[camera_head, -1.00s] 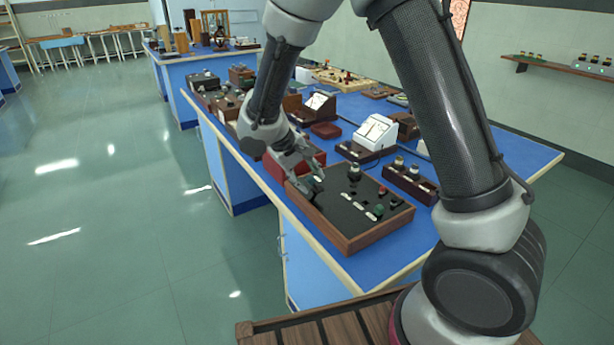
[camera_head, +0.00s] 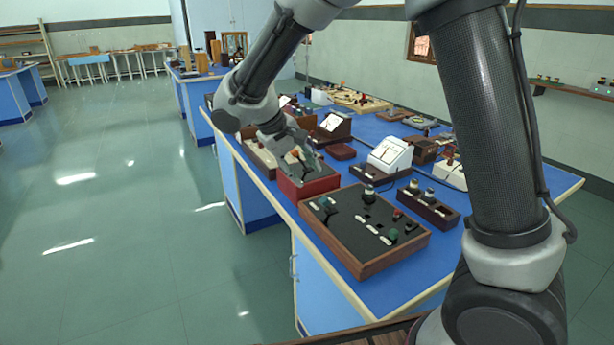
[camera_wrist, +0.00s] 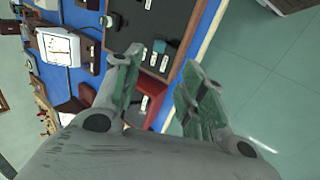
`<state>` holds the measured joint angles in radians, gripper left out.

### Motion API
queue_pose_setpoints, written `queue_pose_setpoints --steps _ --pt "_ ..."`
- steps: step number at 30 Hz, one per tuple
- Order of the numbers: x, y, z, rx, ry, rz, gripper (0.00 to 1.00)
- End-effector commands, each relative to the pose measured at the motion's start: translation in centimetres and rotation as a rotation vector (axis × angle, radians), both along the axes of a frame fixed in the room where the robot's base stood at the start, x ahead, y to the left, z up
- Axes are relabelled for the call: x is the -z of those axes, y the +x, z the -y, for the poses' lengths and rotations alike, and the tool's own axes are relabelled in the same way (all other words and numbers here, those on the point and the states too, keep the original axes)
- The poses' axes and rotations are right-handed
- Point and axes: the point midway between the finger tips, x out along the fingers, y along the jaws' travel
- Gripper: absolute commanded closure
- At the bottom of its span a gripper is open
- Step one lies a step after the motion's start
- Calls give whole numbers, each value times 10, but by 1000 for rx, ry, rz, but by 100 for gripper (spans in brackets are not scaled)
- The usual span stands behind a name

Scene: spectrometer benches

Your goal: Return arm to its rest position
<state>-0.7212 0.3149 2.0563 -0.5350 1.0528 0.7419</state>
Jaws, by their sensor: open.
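My gripper (camera_head: 302,160) is open and empty, with its two fingers apart. In the head view it is above the red box (camera_head: 308,183) at the left edge of the blue bench (camera_head: 345,297). In the wrist view my gripper (camera_wrist: 158,90) has its fingers spread, with the red box (camera_wrist: 157,100) partly visible between and beyond them. A dark panel with a wooden frame (camera_head: 358,262) lies nearer on the bench, just in front of the red box. My arm is bent and reaches forward over the bench.
Another blue bench (camera_head: 196,112) is behind. The green floor (camera_head: 130,230) on the left is clear.

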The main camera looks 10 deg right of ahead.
Motion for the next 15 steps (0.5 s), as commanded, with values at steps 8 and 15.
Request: queue_pose_setpoints --steps 8,15 --pt "0 0 0 -4 -1 -2 59" --pt "20 -29 7 -162 8 -171 59"
